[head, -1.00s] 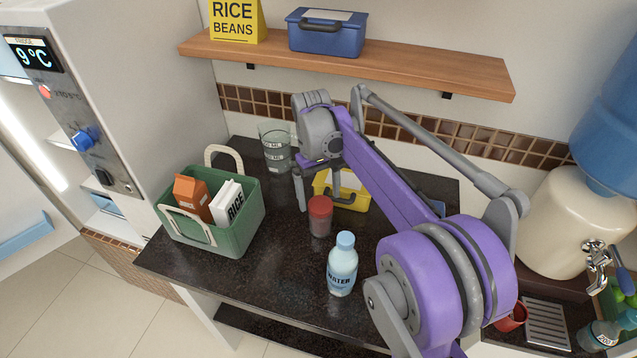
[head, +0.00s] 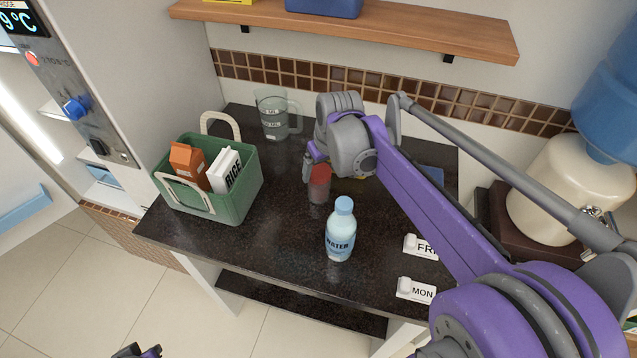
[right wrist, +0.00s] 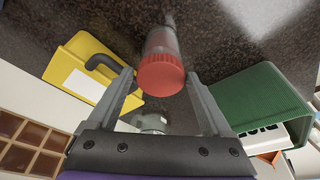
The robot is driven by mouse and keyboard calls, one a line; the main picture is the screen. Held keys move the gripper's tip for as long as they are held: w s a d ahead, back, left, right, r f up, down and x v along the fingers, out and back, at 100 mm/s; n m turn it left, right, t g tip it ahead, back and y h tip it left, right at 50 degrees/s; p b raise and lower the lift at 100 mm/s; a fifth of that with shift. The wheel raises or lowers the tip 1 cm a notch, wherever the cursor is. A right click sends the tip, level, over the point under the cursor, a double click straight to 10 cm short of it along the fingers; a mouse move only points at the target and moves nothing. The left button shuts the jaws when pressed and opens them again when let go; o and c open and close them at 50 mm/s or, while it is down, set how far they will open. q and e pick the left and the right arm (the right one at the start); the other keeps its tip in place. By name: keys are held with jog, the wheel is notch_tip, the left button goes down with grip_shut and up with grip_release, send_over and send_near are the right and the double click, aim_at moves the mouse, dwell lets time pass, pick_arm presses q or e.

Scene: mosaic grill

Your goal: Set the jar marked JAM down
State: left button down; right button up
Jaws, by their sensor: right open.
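A small jar with a red lid (head: 319,185) stands upright on the dark counter (head: 270,235), behind a water bottle. No JAM marking can be read on it. Its red lid (right wrist: 160,74) also shows in the right wrist view, at the tips of my spread fingers. My right gripper (head: 312,170) is open and close behind the jar; the purple arm partly hides it and one finger. Whether a finger touches the jar cannot be told. A small dark and purple part at the bottom edge seems to be my left gripper (head: 137,351); its fingers are not clear.
The water bottle (head: 341,232) stands just in front of the jar. A green basket (head: 240,196) with cartons is left, a measuring jug (head: 272,118) behind. A yellow container (right wrist: 80,72) is beside my right gripper. FRI (head: 421,246) and MON (head: 416,291) boxes lie right. The front-left counter is clear.

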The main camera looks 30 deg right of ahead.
jog(key=x, duration=0.7)
jog(key=shift+f, duration=0.25)
grip_shut()
